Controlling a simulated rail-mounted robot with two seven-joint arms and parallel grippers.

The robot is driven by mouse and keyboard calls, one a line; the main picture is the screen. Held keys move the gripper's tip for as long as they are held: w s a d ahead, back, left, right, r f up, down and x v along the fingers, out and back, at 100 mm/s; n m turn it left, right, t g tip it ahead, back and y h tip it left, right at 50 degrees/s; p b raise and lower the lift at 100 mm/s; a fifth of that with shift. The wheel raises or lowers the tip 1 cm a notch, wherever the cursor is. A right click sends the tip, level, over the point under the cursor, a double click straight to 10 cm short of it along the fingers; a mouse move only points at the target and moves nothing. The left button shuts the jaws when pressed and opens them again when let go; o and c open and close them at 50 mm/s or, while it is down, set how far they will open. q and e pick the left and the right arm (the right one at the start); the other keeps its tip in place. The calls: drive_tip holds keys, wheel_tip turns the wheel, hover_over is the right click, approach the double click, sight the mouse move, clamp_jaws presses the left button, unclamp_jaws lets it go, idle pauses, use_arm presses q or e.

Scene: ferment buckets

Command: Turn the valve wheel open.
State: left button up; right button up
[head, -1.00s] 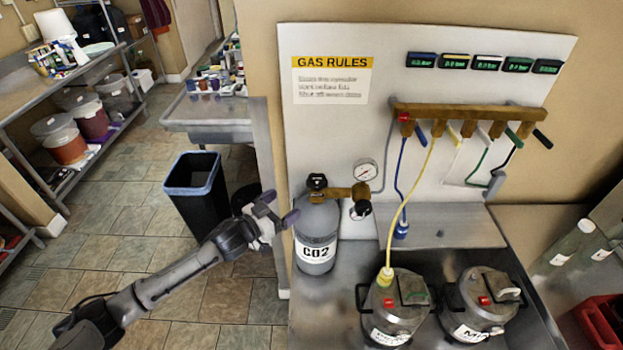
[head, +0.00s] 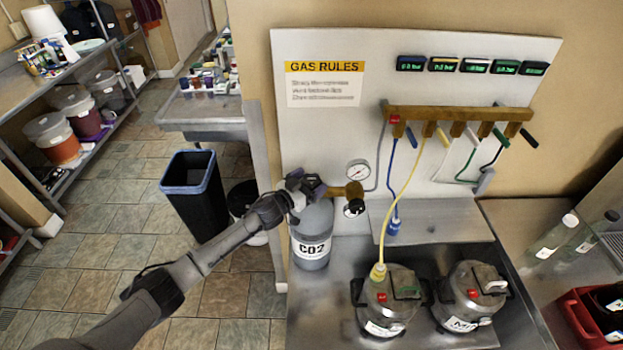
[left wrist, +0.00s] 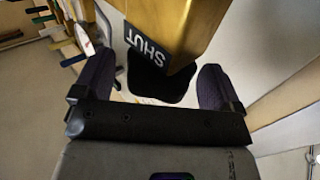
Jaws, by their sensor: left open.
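The CO2 cylinder (head: 312,235) stands upright at the left end of the steel counter. Its black valve wheel, on top, is mostly hidden in the head view by my left gripper (head: 308,186). The brass fitting (head: 345,191) runs right from the wheel to a black knob (head: 354,208). In the left wrist view my left gripper (left wrist: 157,82) is open. A black rounded part (left wrist: 160,82) lies between its fingers, below a brass block (left wrist: 180,25) with a SHUT label (left wrist: 146,44). I cannot tell whether the fingers touch it. My right gripper is not in view.
A round gauge (head: 358,172) sits just above the fitting. Two lidded steel vessels (head: 388,300) stand on the counter, the nearer-left one with a yellow hose (head: 390,210). A brass manifold (head: 460,114) is on the wall board. A black bin (head: 195,195) stands on the floor.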

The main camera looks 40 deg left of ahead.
use_arm(q)
drive_tip(key=shift+w, duration=0.4)
drive_tip(key=shift+w+d, duration=0.1)
drive_tip(key=shift+c, duration=0.4)
drive_tip(key=c, duration=0.8)
drive_tip(key=shift+c, duration=0.2)
